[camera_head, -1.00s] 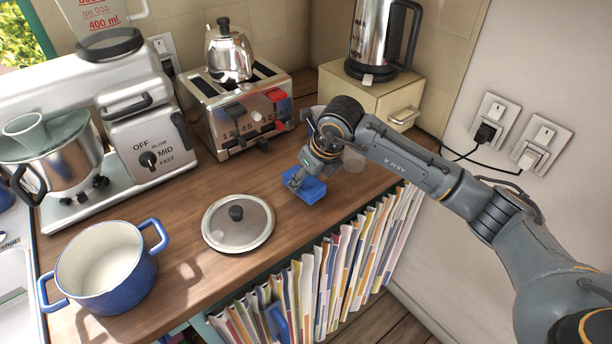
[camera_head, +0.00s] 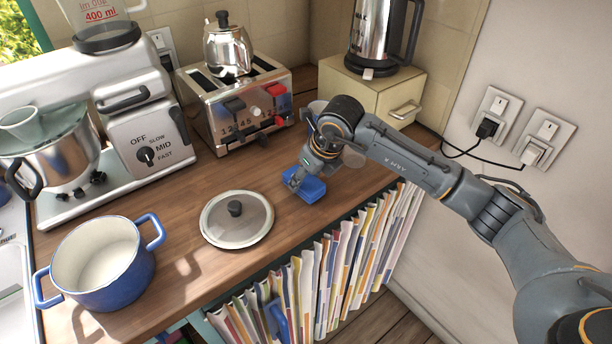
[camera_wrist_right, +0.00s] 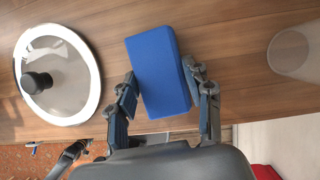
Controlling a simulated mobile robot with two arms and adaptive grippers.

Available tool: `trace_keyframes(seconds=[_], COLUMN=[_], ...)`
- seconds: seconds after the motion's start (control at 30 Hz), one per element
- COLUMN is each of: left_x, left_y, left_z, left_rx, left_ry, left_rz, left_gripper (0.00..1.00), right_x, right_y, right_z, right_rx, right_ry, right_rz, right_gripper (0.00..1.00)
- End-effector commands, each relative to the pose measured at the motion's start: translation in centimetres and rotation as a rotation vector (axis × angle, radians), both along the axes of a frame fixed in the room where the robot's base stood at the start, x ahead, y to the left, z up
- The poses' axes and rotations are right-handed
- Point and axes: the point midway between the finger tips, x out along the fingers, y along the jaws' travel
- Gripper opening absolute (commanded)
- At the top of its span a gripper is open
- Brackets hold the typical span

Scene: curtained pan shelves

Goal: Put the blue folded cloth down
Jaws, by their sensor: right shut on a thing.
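The blue folded cloth (camera_head: 312,190) is a small, flat blue block near the counter's front edge, right of the glass lid. It also shows in the right wrist view (camera_wrist_right: 158,70), tilted slightly between the fingers. My right gripper (camera_head: 300,184) points down at the cloth and is shut on it, with one finger along each long side in the wrist view (camera_wrist_right: 160,82). The cloth is low over or on the wooden counter (camera_head: 190,190); I cannot tell whether it touches.
The glass lid (camera_head: 250,225) lies left of the cloth, with a blue pot (camera_head: 125,285) farther left. The toaster (camera_head: 215,125) and a drawer box (camera_head: 375,95) with a kettle stand behind. The striped curtain (camera_head: 335,265) hangs below the front edge.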

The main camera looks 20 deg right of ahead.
Motion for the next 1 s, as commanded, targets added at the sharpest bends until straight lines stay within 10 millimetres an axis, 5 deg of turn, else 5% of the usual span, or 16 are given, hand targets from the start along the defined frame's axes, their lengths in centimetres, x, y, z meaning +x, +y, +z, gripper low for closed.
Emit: trace_keyframes(seconds=[0.47,0.5,0.6,1.0], left_x=[0.0,-0.01,-0.02,-0.22], left_y=[-0.08,-0.08,-0.08,0.07], left_z=[-0.68,-0.57,-0.56,-0.58], left_rx=[-0.001,-0.001,-0.001,0.0], left_ry=[0.0,0.0,0.0,0.003], left_rz=[0.0,0.0,0.0,0.002], left_gripper=[0.34,0.34,0.34,0.34], right_x=[0.01,0.01,0.01,-0.12], right_y=[0.0,-0.01,-0.01,-0.11], right_z=[-0.66,-0.55,-0.55,-0.06], right_rx=[0.0,0.0,0.0,0.0], right_ry=[0.0,0.0,0.0,-0.002], right_rz=[0.0,0.0,0.0,0.0], right_gripper=[0.0,0.59,0.77,0.77])
